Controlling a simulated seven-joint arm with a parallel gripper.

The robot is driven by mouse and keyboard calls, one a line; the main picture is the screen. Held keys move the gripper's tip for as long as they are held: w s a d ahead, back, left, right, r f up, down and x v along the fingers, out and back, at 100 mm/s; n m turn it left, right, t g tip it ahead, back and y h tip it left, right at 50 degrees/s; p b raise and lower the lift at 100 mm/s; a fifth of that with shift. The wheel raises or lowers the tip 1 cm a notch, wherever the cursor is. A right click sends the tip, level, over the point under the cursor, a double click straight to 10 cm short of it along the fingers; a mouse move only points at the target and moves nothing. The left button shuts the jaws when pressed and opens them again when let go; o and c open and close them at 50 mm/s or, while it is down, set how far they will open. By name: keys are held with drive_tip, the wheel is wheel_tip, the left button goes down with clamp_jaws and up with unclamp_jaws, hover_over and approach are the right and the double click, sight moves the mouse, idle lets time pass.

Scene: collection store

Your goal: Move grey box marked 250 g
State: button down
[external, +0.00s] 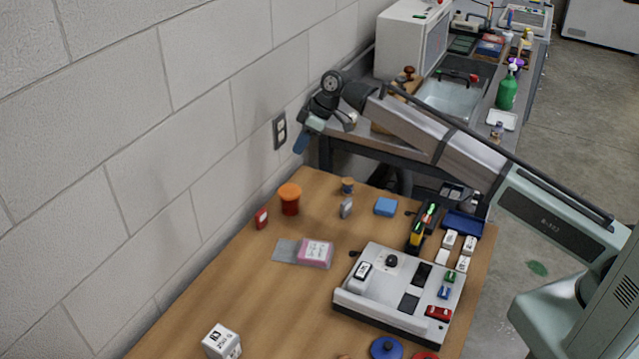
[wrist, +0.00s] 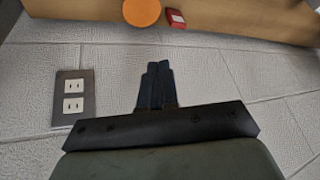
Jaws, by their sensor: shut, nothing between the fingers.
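A pale grey-white box (external: 222,342) with dark lettering stands upright on the wooden table near the bottom edge of the external view. Its marking looks like a number but is too small to read surely. My gripper (external: 301,142) is raised beside the block wall, beyond the table's far left end and well away from this box. In the wrist view my gripper (wrist: 157,78) has its dark fingers together, with nothing between them. The pale box is not seen in the wrist view.
A grey-white tray-like device (external: 345,303) with small items on it fills the table's right side. An orange-lidded jar (external: 290,200), a red box (external: 261,219) and a pink packet (external: 315,253) stand further back. The wall socket (wrist: 73,96) is close to my gripper. The table's left front is mostly clear.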

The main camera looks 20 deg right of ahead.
drive_tip(key=s+a+f+n+g+h, duration=0.1)
drive_tip(key=s+a+f+n, duration=0.2)
drive_tip(key=s+a, duration=0.45)
drive_tip(key=s+a+f+n+g+h, duration=0.1)
drive_tip(key=s+a+f+n, duration=0.25)
drive_tip(key=s+a, duration=0.4)
drive_tip(key=n+h, duration=0.2)
drive_tip(key=n, duration=0.5)
approach(215, 346)
drive_tip(key=f, duration=0.2)
drive_tip(key=a+f, duration=0.1)
drive_tip(key=f, duration=0.2)
drive_tip(key=shift+s+a+f, duration=0.35)
drive_tip(key=shift+s+a, duration=0.05)
drive_tip(key=shift+d+f, duration=0.2)
drive_tip(key=shift+f, duration=0.55)
drive_tip(key=shift+f, duration=0.1)
